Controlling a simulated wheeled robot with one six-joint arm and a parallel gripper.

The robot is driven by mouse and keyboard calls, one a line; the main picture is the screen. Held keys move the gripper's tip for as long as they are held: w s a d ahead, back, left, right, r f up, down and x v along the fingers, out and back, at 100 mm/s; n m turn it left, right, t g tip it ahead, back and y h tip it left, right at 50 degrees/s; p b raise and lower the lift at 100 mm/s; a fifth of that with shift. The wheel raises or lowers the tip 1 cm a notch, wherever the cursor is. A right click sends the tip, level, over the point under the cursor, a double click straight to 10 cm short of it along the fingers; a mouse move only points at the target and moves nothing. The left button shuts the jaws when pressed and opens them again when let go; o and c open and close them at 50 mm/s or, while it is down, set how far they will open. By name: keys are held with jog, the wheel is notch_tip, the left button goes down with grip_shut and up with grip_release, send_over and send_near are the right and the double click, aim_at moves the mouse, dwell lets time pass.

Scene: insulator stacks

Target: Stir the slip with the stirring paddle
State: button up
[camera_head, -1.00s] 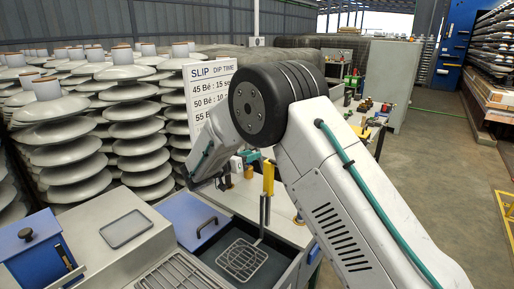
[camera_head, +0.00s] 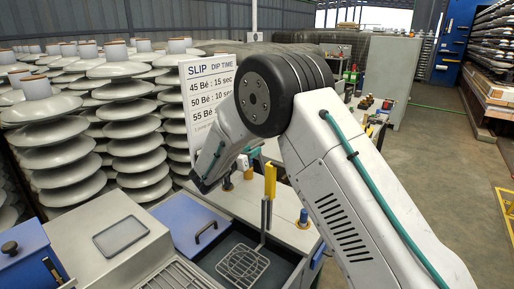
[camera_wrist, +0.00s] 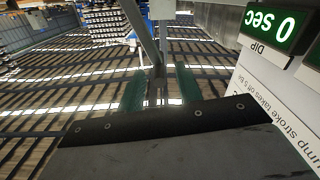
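The slip tank (camera_head: 219,268) is a dark basin at the bottom middle of the head view. A wire grid (camera_head: 243,264) shows in it. A yellow grip (camera_head: 270,181) on a thin upright metal rod stands above the tank's back edge. I cannot tell whether either belongs to the stirring paddle. My gripper (camera_head: 247,161) is small and partly hidden behind my forearm, left of the yellow grip. In the wrist view my gripper (camera_wrist: 158,90) has its two teal fingers apart. A grey bar (camera_wrist: 144,35) appears between or beyond them, with no clear contact.
A dip-time sign (camera_head: 209,95) stands behind the tank. Tall insulator stacks (camera_head: 65,150) fill the left. A blue lid (camera_head: 190,222) and steel counter (camera_head: 120,255) lie left of the tank. A dip timer (camera_wrist: 272,24) reads 0 sec. Open floor (camera_head: 435,160) is at right.

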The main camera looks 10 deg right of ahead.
jog(key=shift+x, duration=1.95)
